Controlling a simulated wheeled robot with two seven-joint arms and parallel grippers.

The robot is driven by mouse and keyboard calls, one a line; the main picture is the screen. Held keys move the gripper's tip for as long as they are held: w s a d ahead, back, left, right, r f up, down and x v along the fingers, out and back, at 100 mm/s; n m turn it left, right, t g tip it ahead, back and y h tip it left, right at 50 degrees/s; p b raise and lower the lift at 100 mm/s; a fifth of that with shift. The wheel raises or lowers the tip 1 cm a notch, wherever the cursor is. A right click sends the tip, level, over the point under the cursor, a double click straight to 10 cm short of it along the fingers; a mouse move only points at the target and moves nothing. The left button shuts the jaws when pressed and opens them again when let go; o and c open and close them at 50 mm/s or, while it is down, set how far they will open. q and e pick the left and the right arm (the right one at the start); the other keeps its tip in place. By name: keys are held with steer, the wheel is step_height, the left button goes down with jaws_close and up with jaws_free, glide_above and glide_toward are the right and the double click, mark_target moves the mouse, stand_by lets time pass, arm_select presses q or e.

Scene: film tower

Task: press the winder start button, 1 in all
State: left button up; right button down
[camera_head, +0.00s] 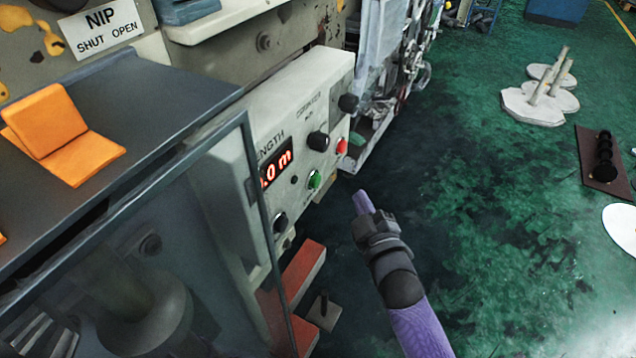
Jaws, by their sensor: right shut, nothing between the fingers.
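The winder's control panel (330,92) is a pale box left of centre. It carries a red digital display (276,168), a green button (314,180), a red button (341,146) and black knobs (318,141). No label naming the start button can be read; the green one looks the likeliest. My right gripper (362,200) is shut and empty, to the right of the green button and slightly lower in the picture. A gap shows between its tip and the panel. My left gripper is not in view.
A glass-sided cabinet with a dark top (150,95) stands at the left, an orange holder (62,135) on it. A "NIP SHUT OPEN" sign (103,25) is behind. Green floor (480,190) is open at right, with pale stands (540,95) farther off.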

mark_target(315, 180)
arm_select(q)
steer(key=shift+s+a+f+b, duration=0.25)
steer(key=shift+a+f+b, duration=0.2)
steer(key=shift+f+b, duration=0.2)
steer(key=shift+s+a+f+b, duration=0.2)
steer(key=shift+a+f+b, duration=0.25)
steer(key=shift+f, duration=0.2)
arm_select(e)
steer(key=shift+w+a, duration=0.55)
steer(key=shift+a, duration=0.25)
steer(key=shift+w+a, duration=0.55)
steer(key=shift+a, duration=0.2)
steer(key=shift+w+a, duration=0.55)
steer(key=shift+a, duration=0.25)
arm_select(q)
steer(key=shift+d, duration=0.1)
arm_select(e)
steer(key=shift+a, duration=0.1)
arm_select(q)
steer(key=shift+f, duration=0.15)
arm_select(e)
steer(key=shift+w+a, duration=0.2)
steer(key=shift+a, duration=0.05)
